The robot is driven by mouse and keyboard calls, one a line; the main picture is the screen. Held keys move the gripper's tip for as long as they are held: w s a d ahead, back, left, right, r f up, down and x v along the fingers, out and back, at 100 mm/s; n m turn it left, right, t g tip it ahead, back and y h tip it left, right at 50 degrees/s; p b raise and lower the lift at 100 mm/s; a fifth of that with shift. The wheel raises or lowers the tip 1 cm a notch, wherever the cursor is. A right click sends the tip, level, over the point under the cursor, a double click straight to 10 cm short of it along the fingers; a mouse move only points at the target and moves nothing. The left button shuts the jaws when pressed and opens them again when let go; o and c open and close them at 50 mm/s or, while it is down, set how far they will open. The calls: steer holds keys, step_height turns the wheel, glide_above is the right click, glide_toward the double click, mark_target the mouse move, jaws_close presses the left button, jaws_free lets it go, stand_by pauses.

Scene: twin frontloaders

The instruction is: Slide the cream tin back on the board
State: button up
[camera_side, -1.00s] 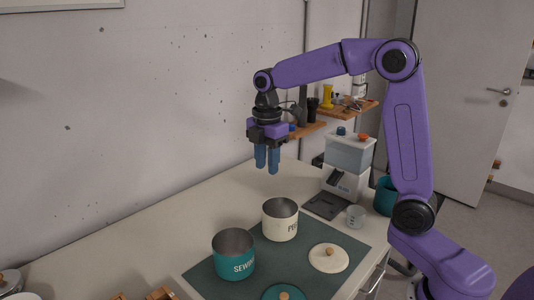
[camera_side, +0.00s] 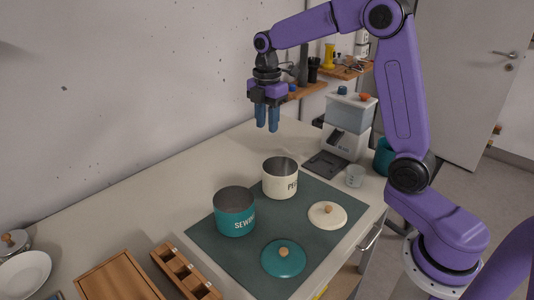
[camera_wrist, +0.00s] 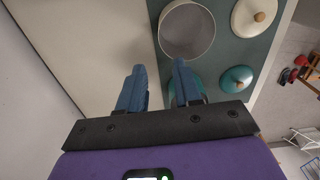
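The cream tin (camera_side: 280,184), open and upright, stands at the far-left edge of the dark green board (camera_side: 268,226). I cannot tell how much of its base is on the board. In the wrist view the cream tin's round rim (camera_wrist: 187,52) is ahead of the fingers, toward the right, with the board (camera_wrist: 225,50) beside it. My gripper (camera_side: 267,128) points down, high above the counter and apart from the tin. Its two blue fingers (camera_wrist: 158,82) are spread with nothing between them.
A teal tin (camera_side: 235,218) stands on the board near the cream one. A cream lid (camera_side: 327,218) and a teal lid (camera_side: 283,262) lie on it too. A grinder-like machine (camera_side: 348,125) and small cup (camera_side: 355,176) stand behind. Bare counter (camera_side: 190,185) lies toward the wall.

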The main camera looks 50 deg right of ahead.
mark_target(267, 166)
step_height(267, 166, down, 15)
stand_by(0.5)
jaws_close()
